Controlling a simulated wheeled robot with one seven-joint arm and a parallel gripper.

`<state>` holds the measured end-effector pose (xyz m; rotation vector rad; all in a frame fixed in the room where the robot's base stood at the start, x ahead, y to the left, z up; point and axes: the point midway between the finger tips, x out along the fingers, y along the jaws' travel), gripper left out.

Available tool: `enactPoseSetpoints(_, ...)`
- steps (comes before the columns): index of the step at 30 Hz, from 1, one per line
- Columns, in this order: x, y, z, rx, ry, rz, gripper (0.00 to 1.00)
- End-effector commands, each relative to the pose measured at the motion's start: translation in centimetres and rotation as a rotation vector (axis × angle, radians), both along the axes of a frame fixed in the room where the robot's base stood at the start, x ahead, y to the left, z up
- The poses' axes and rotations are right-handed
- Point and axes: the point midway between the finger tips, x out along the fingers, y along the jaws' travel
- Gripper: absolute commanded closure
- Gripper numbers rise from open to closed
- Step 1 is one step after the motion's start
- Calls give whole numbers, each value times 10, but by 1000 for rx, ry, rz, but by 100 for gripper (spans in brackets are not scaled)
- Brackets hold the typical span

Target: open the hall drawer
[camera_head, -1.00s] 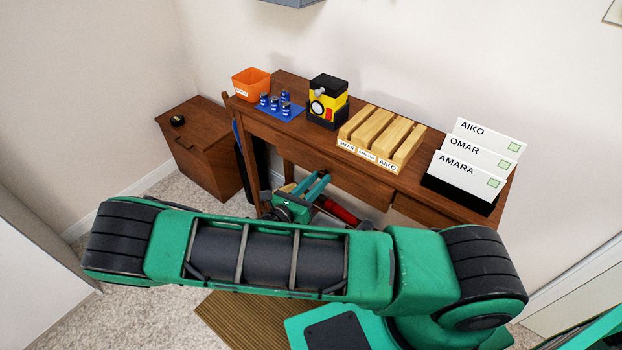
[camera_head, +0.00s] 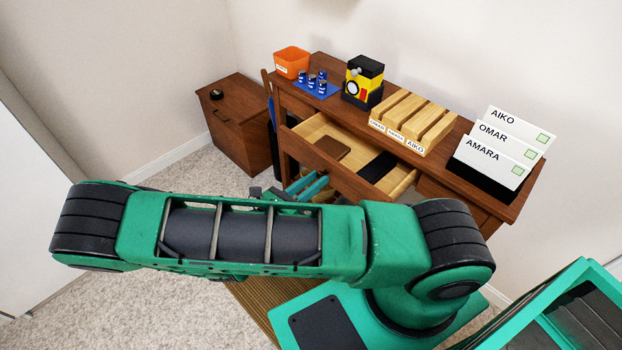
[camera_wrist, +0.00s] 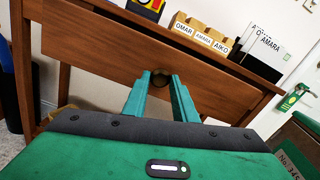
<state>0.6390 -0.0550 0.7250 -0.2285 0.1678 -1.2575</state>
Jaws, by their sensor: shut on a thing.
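The hall drawer (camera_head: 336,173) is pulled well out from the brown wooden hall table (camera_head: 458,130). Inside it lie a brown flat item (camera_head: 332,147) and a black flat item (camera_head: 377,167). My gripper (camera_head: 318,180) is in front of the drawer front, partly hidden behind my arm. In the wrist view my gripper (camera_wrist: 160,78) is shut on the dark round knob (camera_wrist: 160,80) in the middle of the drawer front (camera_wrist: 110,60).
On the table stand an orange bin (camera_head: 292,63), blue cans on a blue mat (camera_head: 318,91), a yellow and black machine (camera_head: 363,80), a wooden slotted rack (camera_head: 413,123) and named cards (camera_head: 497,148). A brown cabinet (camera_head: 238,122) stands at left. Carpet (camera_head: 110,280) is clear at lower left.

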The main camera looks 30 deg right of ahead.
Motion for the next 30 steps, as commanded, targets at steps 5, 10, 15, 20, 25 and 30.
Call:
enactPoseSetpoints(5,5,3,1,5,-12,13,100)
enactPoseSetpoints(10,6,2,1,5,-12,12,68)
enactPoseSetpoints(15,4,1,1,4,-8,8,56)
enactPoseSetpoints(20,2,0,1,2,-6,5,56)
enactPoseSetpoints(25,0,11,0,2,-5,7,56)
enactPoseSetpoints(30,-8,39,0,4,-7,10,56)
